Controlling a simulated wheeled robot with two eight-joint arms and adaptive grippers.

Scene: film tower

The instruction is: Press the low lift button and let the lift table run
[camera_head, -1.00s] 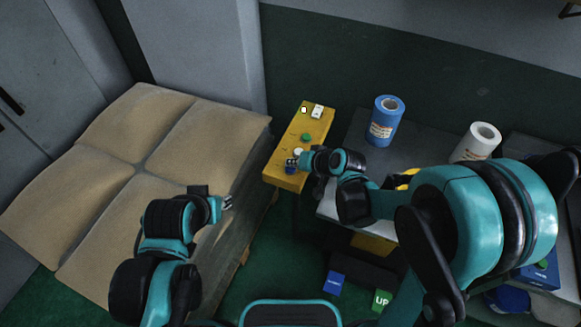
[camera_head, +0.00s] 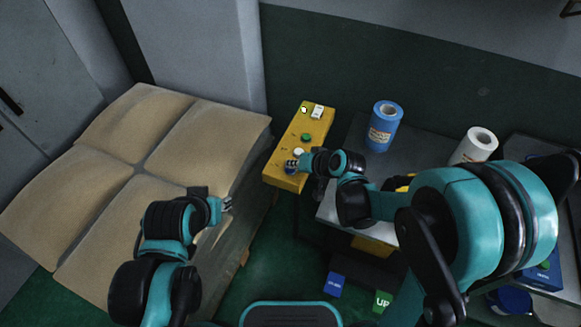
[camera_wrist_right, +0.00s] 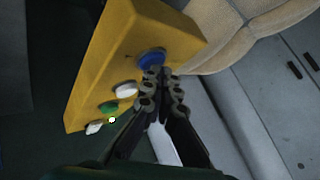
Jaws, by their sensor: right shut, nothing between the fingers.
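A yellow control box (camera_head: 289,139) stands between the bags and the grey table. It carries a blue button (camera_wrist_right: 151,57) at its near end, then a white button (camera_head: 299,153), a green button (camera_head: 306,137), a small lit lamp (camera_head: 303,110) and a white switch (camera_head: 317,111). My right gripper (camera_head: 291,165) is shut and empty, with its fingertips at the blue button. The wrist view shows the fingertips (camera_wrist_right: 163,73) overlapping the button's edge; contact looks likely. My left gripper (camera_head: 228,203) is over the tan bags (camera_head: 120,150); its jaw opening is unclear.
The bags lie on a wooden pallet (camera_head: 240,240); what bears it is hidden. A blue roll (camera_head: 384,126) and a white roll (camera_head: 474,147) stand on the grey table. A blue block (camera_head: 335,285) and a green block marked UP (camera_head: 382,302) are low in front.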

